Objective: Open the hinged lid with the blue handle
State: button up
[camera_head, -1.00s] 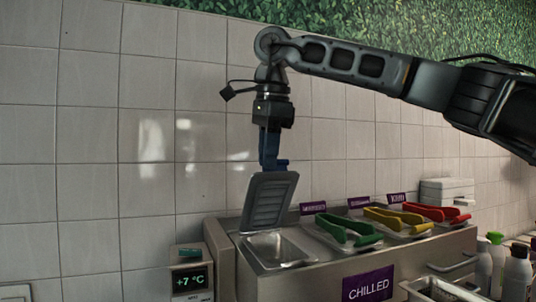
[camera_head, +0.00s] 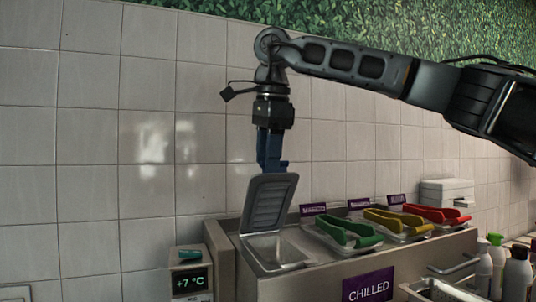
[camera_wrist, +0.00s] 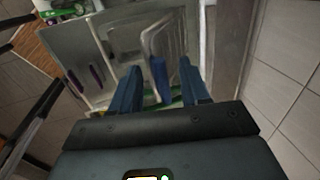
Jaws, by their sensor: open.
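The grey hinged lid (camera_head: 270,203) stands raised and steeply tilted at the left end of the chilled counter. The steel well (camera_head: 276,248) below it is uncovered and looks empty. My gripper (camera_head: 272,164) points down just above the lid's upper edge. In the wrist view my gripper (camera_wrist: 161,72) is open, with one blue finger on each side of the blue handle (camera_wrist: 160,80) and gaps between. The lid (camera_wrist: 165,40) also shows there, edge-on beyond the fingers. In the head view the handle is hard to tell from the blue fingers.
A temperature display (camera_head: 190,282) stands at the left. Bottles (camera_head: 516,270) stand at the lower right. The tiled wall is close behind.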

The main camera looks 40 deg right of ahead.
notch_tip(320, 180, up, 8)
jog(key=s+b, duration=0.1)
jog(key=shift+s+a+f, duration=0.2)
jog(key=shift+a, duration=0.1)
jog(key=shift+c, duration=0.4)
